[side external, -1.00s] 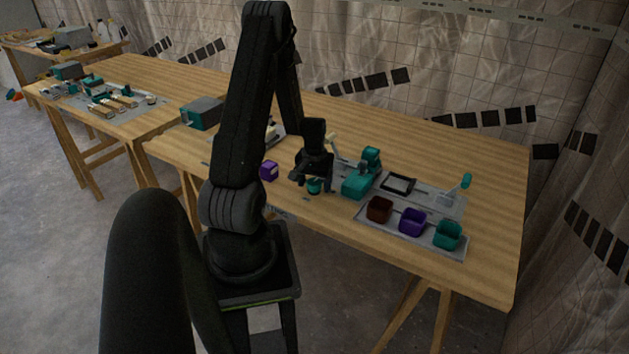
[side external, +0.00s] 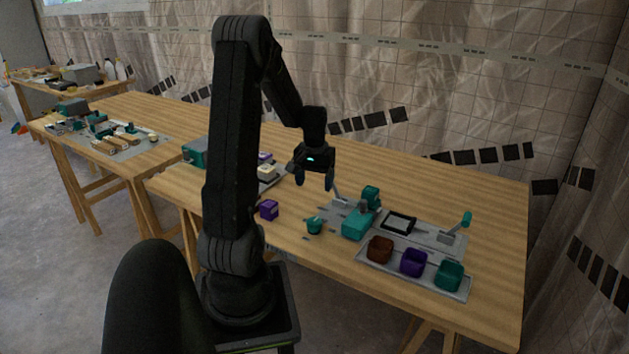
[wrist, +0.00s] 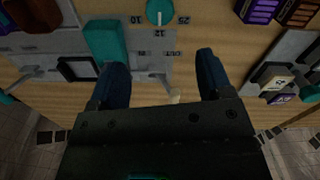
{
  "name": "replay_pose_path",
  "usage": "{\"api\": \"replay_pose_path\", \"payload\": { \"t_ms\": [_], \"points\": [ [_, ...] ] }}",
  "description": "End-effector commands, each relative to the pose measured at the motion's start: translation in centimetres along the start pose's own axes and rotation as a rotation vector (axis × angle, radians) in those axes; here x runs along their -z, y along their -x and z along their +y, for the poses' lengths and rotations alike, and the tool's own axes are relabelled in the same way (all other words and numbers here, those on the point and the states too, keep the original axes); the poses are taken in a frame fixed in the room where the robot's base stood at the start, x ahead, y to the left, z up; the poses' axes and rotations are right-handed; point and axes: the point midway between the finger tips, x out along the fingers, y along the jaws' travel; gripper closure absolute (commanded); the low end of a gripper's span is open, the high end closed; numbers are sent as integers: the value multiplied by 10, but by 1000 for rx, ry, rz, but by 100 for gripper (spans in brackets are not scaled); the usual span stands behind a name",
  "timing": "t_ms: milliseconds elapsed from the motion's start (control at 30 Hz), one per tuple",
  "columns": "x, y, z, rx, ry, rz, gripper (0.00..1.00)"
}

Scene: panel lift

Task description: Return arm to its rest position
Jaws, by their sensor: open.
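My gripper (side external: 314,182) hangs above the table in the side view, fingers pointing down, open and empty. It is up and clear of the teal round knob (side external: 314,226) on the table below it. In the wrist view my gripper's two dark blue fingers (wrist: 161,78) are spread apart with nothing between them. The knob also shows at the top of the wrist view (wrist: 160,11), with printed numbers around it, beyond the fingertips.
A teal device (side external: 356,224) stands right of the knob. A tray (side external: 436,283) holds brown, purple and teal bins. A black-framed panel (side external: 399,223) and teal-topped lever (side external: 460,225) are behind it. A purple block (side external: 269,210) lies left. The air around my gripper looks clear.

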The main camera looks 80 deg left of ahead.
Motion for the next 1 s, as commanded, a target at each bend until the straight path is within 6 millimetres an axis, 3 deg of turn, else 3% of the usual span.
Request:
{"api": "replay_pose_path", "payload": {
  "t_ms": [467, 567, 633, 767, 900, 1000],
  "points": [
    [0, 1, 2, 0, -4, 3, 27],
    [-4, 12, 17, 2, -40, 23, 27],
    [-13, 26, 40, 3, -98, 51, 27],
    [-49, 65, 99, -6, -261, 135, 27],
    [-110, 102, 154, -38, -456, 231, 27],
    [-160, 122, 178, -76, -592, 296, 27]
  ]
}}
